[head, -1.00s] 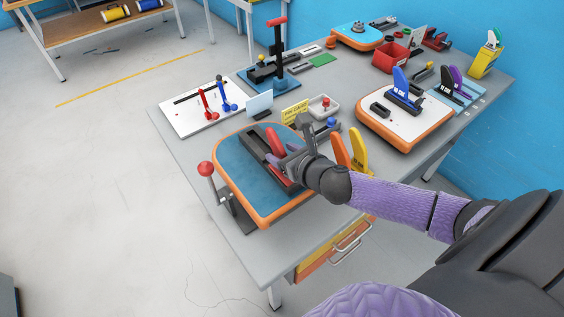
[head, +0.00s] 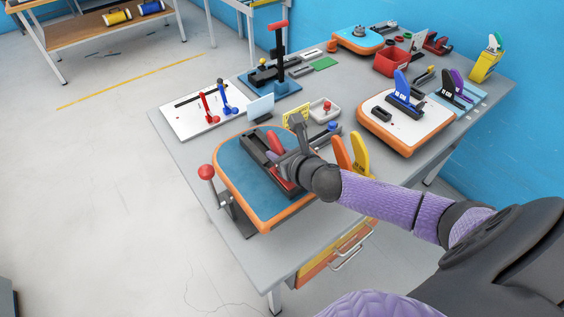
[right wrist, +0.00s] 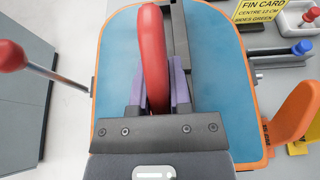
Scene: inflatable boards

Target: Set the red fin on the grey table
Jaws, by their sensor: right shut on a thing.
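The red fin (right wrist: 153,55) stands between the purple fingers of my right gripper (right wrist: 160,92) in the right wrist view. The gripper is shut on it. In the head view the red fin (head: 276,144) shows just beyond my right gripper (head: 280,160), over the dark fin box of the blue board with an orange rim (head: 237,160). The fin's lower part is hidden, so I cannot tell whether it is in the box. The grey table (head: 190,150) carries the board. My left gripper is not in view.
An orange fin (head: 342,155) and a yellow fin (head: 360,152) stand right of my gripper. A red-knobbed lever (head: 206,172) is at the board's left. A yellow card (head: 296,117), a small tray (head: 323,109) and a white board (head: 400,122) are behind. Bare table shows at the front left.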

